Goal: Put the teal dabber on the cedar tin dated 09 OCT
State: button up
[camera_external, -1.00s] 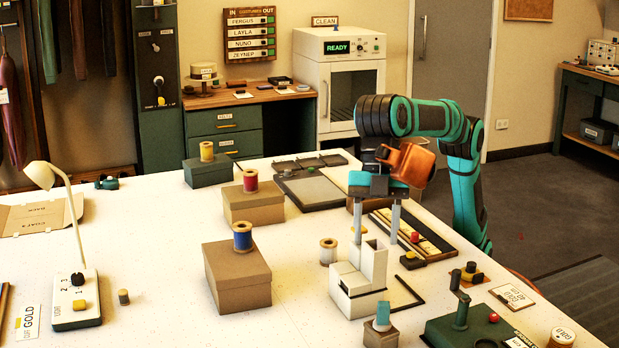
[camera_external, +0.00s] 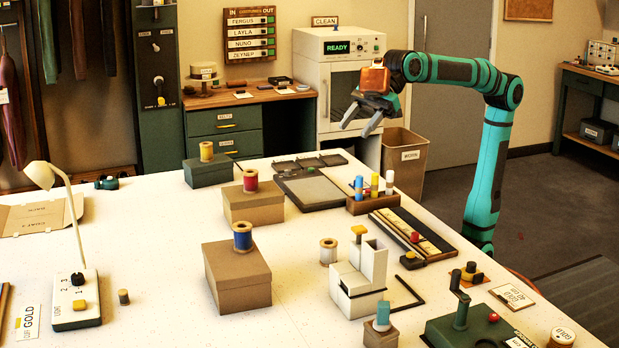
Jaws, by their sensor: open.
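I cannot read a 09 OCT date anywhere, so I cannot tell which thing is the cedar tin. A round pale tin (camera_external: 563,337) with lettering on its lid is at the front right corner. My gripper (camera_external: 359,126) is open and empty, raised above the table's far right side, well away from the teal piece and pointing down to the left.
A wooden rack (camera_external: 373,206) holds blue, yellow and white sticks. A white stepped block (camera_external: 358,282) stands just behind the teal piece. Cardboard boxes (camera_external: 237,283) with thread spools stand left of it. A green device with a lever (camera_external: 470,330) is to the right.

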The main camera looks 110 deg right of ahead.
jog(key=s+d+f+m+t+h, duration=0.1)
jog(key=s+d+f, duration=0.3)
jog(key=s, duration=0.5)
jog(key=s+d+f+m+t+h, duration=0.1)
jog(key=s+d+f+m+t, duration=0.2)
jog(key=s+d, duration=0.6)
jog(key=s+d+f+m+t+h, duration=0.2)
jog(key=s+d+f+t, duration=0.1)
jog(key=s+d+f, duration=0.2)
jog(key=s+d, duration=0.2)
jog(key=s, duration=0.2)
